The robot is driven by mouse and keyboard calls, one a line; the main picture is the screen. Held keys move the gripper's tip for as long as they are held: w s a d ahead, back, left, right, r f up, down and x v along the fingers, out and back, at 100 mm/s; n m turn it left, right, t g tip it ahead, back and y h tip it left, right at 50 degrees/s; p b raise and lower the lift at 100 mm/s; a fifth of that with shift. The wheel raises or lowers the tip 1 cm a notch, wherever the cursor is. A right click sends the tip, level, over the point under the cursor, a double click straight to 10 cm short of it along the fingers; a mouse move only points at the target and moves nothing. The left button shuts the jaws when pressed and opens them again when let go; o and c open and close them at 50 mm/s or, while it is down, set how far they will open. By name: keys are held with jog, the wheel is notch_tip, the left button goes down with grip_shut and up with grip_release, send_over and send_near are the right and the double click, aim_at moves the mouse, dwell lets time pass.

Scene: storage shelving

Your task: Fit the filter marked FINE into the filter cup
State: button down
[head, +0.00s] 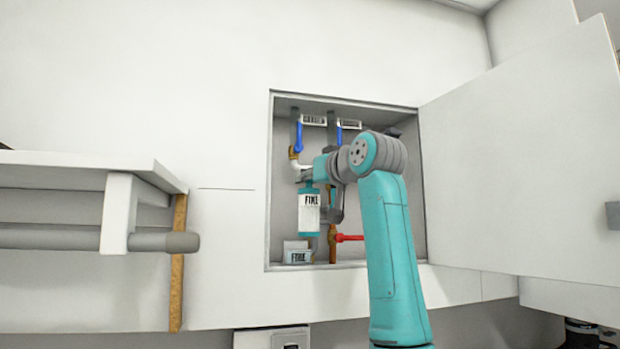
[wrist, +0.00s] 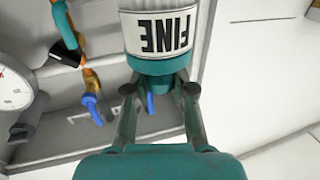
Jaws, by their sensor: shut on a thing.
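The filter marked FINE (head: 309,211) is a teal cylinder with a white band and black lettering. It hangs upright in the left part of an open wall recess in the head view. It also fills the top middle of the wrist view (wrist: 160,38), where its lettering is upside down. My gripper (wrist: 158,88) is shut on the filter's teal end, one finger on each side. In the head view my gripper (head: 308,177) is at the filter's top, partly hidden by my arm. I cannot clearly make out the filter cup.
The recess (head: 271,190) holds pipes, blue handles (head: 299,137) and a red handle (head: 348,238) right of the filter. Its door (head: 520,150) stands open at right. A shelf (head: 75,168) juts out at left. A round gauge (wrist: 14,88) shows in the wrist view.

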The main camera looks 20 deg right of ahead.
jog(key=shift+w, duration=6.95)
notch_tip(320, 180, down, 6)
jog(key=shift+f, duration=0.35)
jog(key=c, duration=0.9)
grip_release()
jog(key=shift+s, duration=0.1)
jog(key=shift+v, duration=5.9)
